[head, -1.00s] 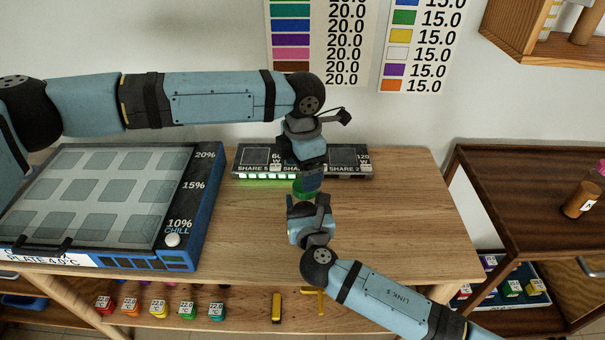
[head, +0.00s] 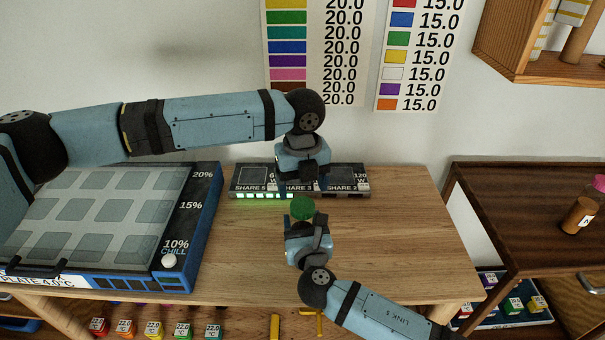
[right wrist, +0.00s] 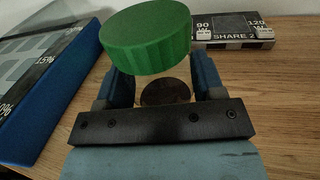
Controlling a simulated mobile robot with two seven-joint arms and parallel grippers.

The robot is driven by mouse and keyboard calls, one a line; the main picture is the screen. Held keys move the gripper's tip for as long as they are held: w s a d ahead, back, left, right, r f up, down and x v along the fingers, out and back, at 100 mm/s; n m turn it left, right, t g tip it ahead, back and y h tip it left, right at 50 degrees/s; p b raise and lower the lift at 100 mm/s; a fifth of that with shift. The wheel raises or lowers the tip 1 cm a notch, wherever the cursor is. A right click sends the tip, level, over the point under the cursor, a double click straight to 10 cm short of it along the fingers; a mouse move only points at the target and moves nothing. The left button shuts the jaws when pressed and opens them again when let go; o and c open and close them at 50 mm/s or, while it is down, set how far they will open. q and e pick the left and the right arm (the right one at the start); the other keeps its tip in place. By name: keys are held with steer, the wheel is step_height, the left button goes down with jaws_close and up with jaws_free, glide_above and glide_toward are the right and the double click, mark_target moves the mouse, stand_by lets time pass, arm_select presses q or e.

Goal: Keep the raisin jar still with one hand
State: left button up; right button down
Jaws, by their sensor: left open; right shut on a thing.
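The raisin jar shows in the head view by its round green lid (head: 302,208), with the body mostly hidden by my right gripper. In the right wrist view the ribbed green lid (right wrist: 146,40) sits above the two fingers, and a dark round patch (right wrist: 166,93) shows below it between them. My right gripper (head: 303,226) is shut on the jar from the front; its fingers also show in the right wrist view (right wrist: 164,85). My left gripper (head: 303,183) points down behind and above the lid, open and apart from it.
A dark panel with share labels and green lights (head: 255,188) stands behind the jar. A blue chill plate unit (head: 205,215) is at the left. The wooden table (head: 400,235) is clear to the right. A dark shelf with a brown bottle (head: 578,216) stands further right.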

arm_select(q)
steer(key=n, duration=0.6)
steer(key=shift+r+n, duration=0.15)
steer(key=shift+n, duration=0.25)
steer(key=n, duration=0.4)
steer(key=shift+d+r, duration=0.1)
steer(key=shift+r, duration=0.05)
steer(key=n, duration=0.4)
steer(key=shift+r, duration=0.15)
steer(key=n, duration=0.4)
steer(key=shift+r+n, duration=0.1)
steer(key=shift+n, duration=0.3)
steer(key=n, duration=0.4)
steer(key=shift+w+r, duration=0.1)
steer(key=shift+r, duration=0.05)
steer(key=n, duration=0.4)
steer(key=shift+r, duration=0.1)
steer(key=n, duration=0.4)
steer(key=shift+r+n, duration=0.15)
steer(key=shift+n, duration=0.15)
steer(key=n, duration=0.5)
steer(key=shift+r, duration=0.15)
